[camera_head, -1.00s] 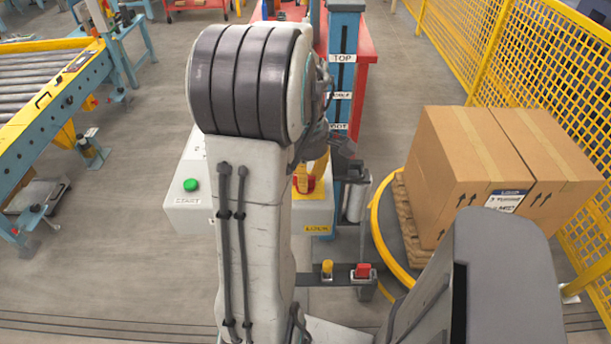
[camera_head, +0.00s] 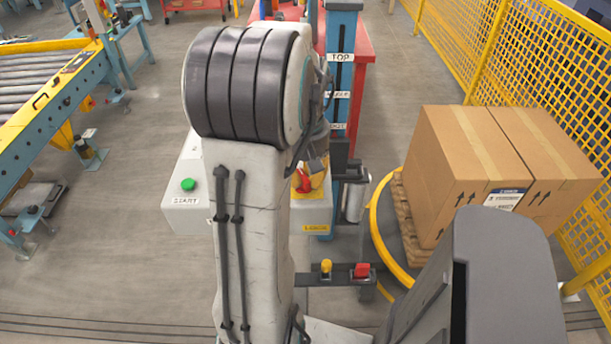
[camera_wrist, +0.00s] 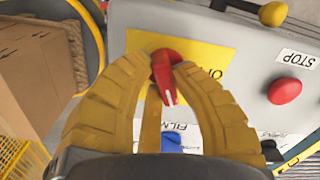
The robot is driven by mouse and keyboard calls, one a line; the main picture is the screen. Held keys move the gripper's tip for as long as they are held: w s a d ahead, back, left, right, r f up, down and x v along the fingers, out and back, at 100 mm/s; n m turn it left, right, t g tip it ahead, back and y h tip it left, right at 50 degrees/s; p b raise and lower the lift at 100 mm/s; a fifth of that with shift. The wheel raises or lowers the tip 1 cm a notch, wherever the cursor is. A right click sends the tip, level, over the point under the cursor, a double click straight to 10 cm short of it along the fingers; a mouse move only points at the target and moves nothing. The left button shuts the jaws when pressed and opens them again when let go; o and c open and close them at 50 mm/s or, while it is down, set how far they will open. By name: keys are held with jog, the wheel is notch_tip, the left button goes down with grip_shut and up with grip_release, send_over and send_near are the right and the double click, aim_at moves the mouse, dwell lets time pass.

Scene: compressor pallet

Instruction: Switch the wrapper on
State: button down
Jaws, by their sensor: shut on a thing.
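The wrapper's control box (camera_head: 187,217) stands behind my arm in the head view. Its red rotary switch (camera_head: 302,182) sits on a yellow plate (camera_head: 318,212) at the right of the box front. In the wrist view the red switch handle (camera_wrist: 166,78) stands out from the yellow plate (camera_wrist: 203,55). My gripper (camera_wrist: 164,70) has its two yellow fingers shut on the handle, one on each side. Lettering on the plate is partly hidden by the right finger. In the head view my arm hides the middle of the box and much of the gripper.
A green START button (camera_head: 188,184) is on the box's left. A red STOP button (camera_wrist: 285,90) and a blue part (camera_wrist: 172,142) show in the wrist view. Cartons (camera_head: 460,165) stand on the turntable at the right, beside yellow mesh fencing (camera_head: 520,60). A roller conveyor (camera_head: 45,85) is left.

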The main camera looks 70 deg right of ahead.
aim_at(306, 175)
jog(key=m, duration=0.4)
jog(key=shift+a+m, duration=0.15)
jog(key=shift+m, duration=0.55)
jog(key=c, duration=1)
grip_release()
jog(key=shift+c, duration=0.2)
jog(key=shift+r, duration=0.1)
notch_tip(306, 175, up, 12)
dwell(0.4)
